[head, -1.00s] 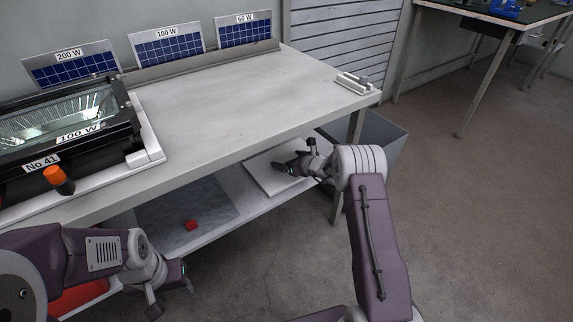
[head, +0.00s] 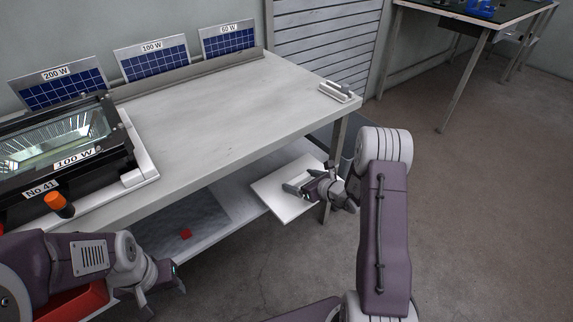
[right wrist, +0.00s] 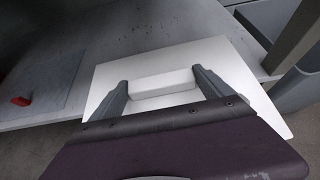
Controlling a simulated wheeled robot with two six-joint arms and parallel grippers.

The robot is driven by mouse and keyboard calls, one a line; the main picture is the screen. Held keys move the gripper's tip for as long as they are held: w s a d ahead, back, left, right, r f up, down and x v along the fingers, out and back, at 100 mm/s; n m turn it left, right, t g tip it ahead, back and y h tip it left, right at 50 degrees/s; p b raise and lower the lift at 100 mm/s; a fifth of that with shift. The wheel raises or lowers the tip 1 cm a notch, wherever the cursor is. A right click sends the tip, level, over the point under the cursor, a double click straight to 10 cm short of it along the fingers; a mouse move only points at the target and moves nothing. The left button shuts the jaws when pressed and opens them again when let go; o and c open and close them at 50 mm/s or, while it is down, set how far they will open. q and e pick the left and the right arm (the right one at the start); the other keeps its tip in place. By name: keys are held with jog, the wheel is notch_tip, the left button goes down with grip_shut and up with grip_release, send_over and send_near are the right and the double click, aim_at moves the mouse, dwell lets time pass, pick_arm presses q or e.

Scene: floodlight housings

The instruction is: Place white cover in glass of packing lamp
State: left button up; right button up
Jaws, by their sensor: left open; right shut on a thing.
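The white cover (head: 272,206) is a flat white plate at the lower shelf's front edge, sticking out past it. My right gripper (head: 296,188) is shut on the cover's raised handle. In the right wrist view the two fingers clasp the handle (right wrist: 163,83), and the plate (right wrist: 221,58) spreads around it. Whether the plate still touches the shelf is unclear. The lamp (head: 69,167) lies on the worktable at the left, black-framed, labelled "100 W" and "No 41", with its glass (head: 38,142) facing up. My left gripper (head: 165,296) is open and empty in front of the table.
The worktable (head: 220,105) is clear right of the lamp, except a small white clamp-like item (head: 335,91) at its right end. Solar panels (head: 152,60) stand behind. A table leg (head: 336,145) stands close to my right gripper.

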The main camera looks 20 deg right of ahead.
aim_at(300, 185)
jog(key=shift+s+d, duration=0.35)
jog(key=shift+s, duration=0.6)
jog(key=shift+s+d, duration=0.3)
jog(key=shift+s, duration=0.6)
